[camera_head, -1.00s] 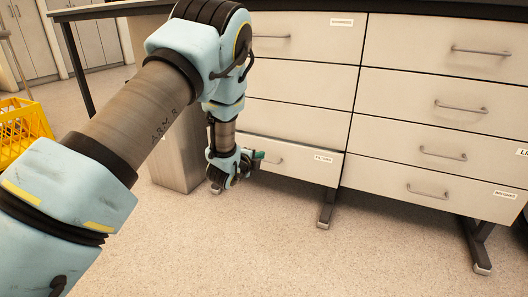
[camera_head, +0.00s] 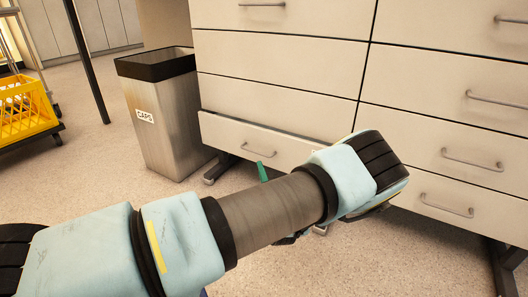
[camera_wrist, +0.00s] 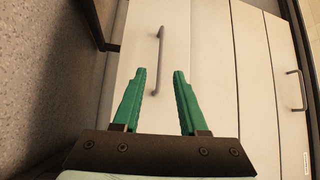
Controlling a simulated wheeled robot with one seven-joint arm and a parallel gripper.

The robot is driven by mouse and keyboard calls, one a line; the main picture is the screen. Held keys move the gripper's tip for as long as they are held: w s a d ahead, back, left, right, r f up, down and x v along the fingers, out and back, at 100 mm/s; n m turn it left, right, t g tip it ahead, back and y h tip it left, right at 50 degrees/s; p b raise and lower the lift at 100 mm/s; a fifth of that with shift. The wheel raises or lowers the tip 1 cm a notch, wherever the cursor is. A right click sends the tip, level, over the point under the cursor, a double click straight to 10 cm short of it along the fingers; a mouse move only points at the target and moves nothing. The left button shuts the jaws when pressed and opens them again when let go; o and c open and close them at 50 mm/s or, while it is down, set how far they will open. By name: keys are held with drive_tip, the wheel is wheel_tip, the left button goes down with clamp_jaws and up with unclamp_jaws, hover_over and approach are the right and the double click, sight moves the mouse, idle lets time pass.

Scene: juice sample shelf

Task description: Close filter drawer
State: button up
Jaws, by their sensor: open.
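The filter drawer (camera_head: 225,133) is the lowest drawer of the left column. Its front stands slightly proud of the drawer above, so it is a little open. Its bar handle (camera_head: 259,152) is clear of the arm in the head view. My gripper (camera_wrist: 161,76) has two green fingers, spread apart with nothing between them. In the wrist view, the drawer handle (camera_wrist: 158,60) lies just beyond the fingertips, in line with the gap. In the head view my arm hides most of the gripper and the drawer's right part; one green finger shows below the handle.
More closed drawers (camera_head: 445,135) fill the cabinet above and to the right. A bin labelled CAPS (camera_head: 160,125) stands left of the drawer. A yellow crate (camera_head: 22,110) is at the far left.

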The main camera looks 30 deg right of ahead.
sight(255, 152)
drive_tip(key=shift+b+x, duration=2)
drive_tip(key=shift+x, duration=3.4)
drive_tip(key=shift+a+r, duration=0.1)
drive_tip(key=shift+c, duration=0.2)
clamp_jaws()
